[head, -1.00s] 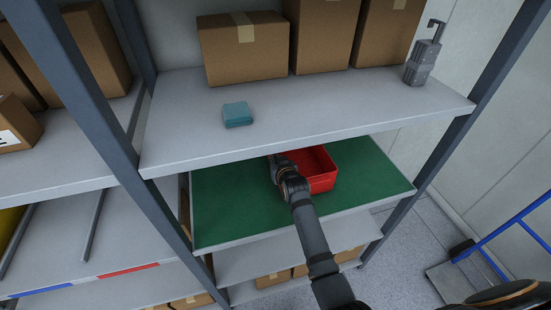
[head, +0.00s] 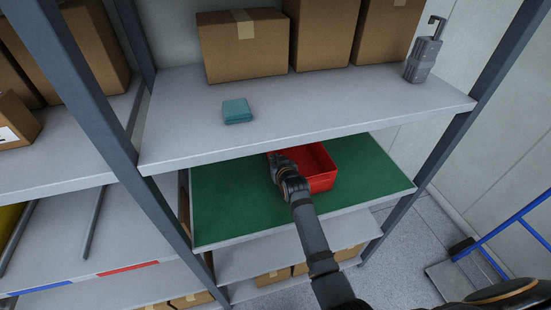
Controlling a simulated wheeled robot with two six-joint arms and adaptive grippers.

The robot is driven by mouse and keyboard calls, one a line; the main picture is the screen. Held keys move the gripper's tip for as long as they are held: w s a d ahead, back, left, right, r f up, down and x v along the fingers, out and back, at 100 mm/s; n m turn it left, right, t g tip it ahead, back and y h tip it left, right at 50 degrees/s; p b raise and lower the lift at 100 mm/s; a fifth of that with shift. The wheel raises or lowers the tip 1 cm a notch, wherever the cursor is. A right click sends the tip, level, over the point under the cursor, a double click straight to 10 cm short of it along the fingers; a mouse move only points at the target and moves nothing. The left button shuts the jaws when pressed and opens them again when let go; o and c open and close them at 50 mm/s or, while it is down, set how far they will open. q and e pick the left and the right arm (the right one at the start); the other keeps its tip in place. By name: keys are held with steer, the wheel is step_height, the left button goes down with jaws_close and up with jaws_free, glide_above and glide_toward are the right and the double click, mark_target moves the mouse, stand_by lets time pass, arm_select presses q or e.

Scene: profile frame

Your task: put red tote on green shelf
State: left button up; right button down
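The red tote (head: 322,180) is on the green shelf (head: 232,215), right of the middle. It looks upright, and its far part is hidden under the shelf above. My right arm reaches in from the bottom of the head view. Its gripper (head: 274,158) is at the tote's left side, partly hidden by the upper shelf's edge. I cannot tell whether its fingers are open or shut on the tote's wall. My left gripper is not in view.
The grey shelf (head: 300,112) above hangs close over the tote and gripper. It carries cardboard boxes (head: 245,45), a small teal box (head: 237,111) and a grey item (head: 423,58). Rack posts (head: 455,130) stand at both sides. A blue hand truck (head: 515,222) stands at right.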

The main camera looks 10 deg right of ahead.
steer(key=c, duration=1.4)
jaws_free()
steer(key=shift+c, duration=0.2)
steer(key=shift+f, duration=0.1)
